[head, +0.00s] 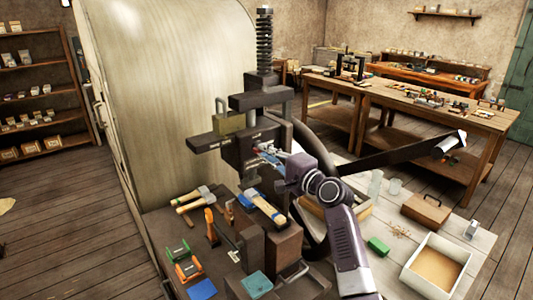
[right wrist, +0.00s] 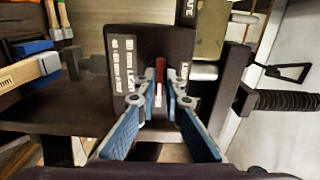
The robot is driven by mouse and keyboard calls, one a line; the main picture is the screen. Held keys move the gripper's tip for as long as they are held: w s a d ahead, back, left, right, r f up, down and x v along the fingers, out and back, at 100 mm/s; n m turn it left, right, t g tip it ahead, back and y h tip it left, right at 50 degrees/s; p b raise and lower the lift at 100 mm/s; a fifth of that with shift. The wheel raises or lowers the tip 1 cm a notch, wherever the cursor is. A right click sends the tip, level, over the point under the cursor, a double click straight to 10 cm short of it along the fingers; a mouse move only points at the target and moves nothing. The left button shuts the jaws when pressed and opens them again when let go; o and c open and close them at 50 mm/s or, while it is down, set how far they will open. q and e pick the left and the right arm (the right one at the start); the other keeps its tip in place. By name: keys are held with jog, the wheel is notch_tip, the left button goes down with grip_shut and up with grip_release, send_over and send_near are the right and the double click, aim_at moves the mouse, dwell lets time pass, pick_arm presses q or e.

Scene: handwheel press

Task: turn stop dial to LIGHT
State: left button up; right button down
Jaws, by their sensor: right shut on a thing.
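The stop dial (right wrist: 160,70) shows in the right wrist view as a narrow red and white piece on the dark face of the press (right wrist: 122,38). My right gripper (right wrist: 162,92) is shut on it, with a fingertip on each side. White lettering stands on the face left of the dial, too small to read surely. A smaller label close to its right seems to read LIGHT and is partly hidden by a finger. In the head view my right gripper (head: 264,155) is at the press head, and the dial is hidden there. My left gripper is not in view.
The press screw (head: 264,40) rises above the head, with a brass padlock-like block (head: 229,118) beside it. A long dark bar (head: 400,155) with a pale handle reaches right. Mallets (head: 192,199), clamps and a brush crowd the bench; a cream tray (head: 462,249) lies right.

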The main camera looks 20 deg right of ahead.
jog(key=shift+f, duration=0.1)
jog(key=shift+n+b, duration=4.75)
jog(key=shift+n, duration=4.15)
jog(key=c, duration=2)
grip_release()
jog(key=shift+c, duration=0.2)
jog(key=v, duration=1.2)
